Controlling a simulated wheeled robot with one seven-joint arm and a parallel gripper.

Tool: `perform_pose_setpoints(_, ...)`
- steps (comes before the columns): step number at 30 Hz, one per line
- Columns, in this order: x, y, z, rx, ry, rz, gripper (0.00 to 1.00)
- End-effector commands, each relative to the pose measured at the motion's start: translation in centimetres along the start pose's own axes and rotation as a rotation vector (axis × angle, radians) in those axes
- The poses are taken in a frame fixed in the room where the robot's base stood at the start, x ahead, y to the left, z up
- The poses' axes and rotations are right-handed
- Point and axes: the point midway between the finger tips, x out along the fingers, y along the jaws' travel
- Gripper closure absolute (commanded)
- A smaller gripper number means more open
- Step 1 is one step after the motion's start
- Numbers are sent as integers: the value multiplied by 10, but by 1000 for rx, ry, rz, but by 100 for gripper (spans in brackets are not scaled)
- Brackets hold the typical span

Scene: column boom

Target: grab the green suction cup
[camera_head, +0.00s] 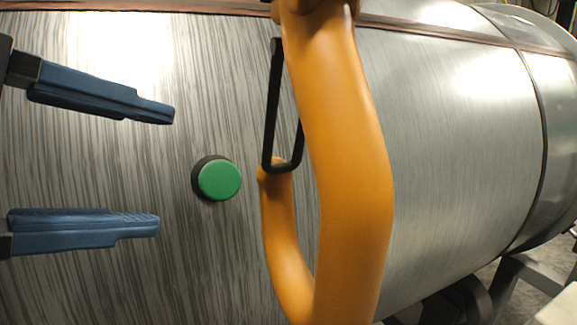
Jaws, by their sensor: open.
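The green suction cup (219,180) is a round green disc with a dark base. It sits on the curved grey metal surface (440,130), left of the picture's middle. My gripper (167,169) comes in from the left edge with two blue fingers wide apart, one above the other. The fingertips end just left of the cup, and the cup's height falls between them. Nothing shows between the fingers. The picture does not clearly tell how far the fingers are from the surface in depth.
A thick orange curved tube (350,170) stands right of the cup, close to the camera. A black bar loop (271,110) hangs beside it, near the cup's upper right. Dark supports (470,300) show at the lower right. The metal surface around the cup's left side is bare.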

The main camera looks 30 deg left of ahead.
Motion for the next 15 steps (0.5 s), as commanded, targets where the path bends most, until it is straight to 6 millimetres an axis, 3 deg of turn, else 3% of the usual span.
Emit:
perform_pose_setpoints(11, 35, 1, -3, -4, 0, -1, 37)
perform_pose_setpoints(15, 56, 2, -5, -5, 1, 0, 37)
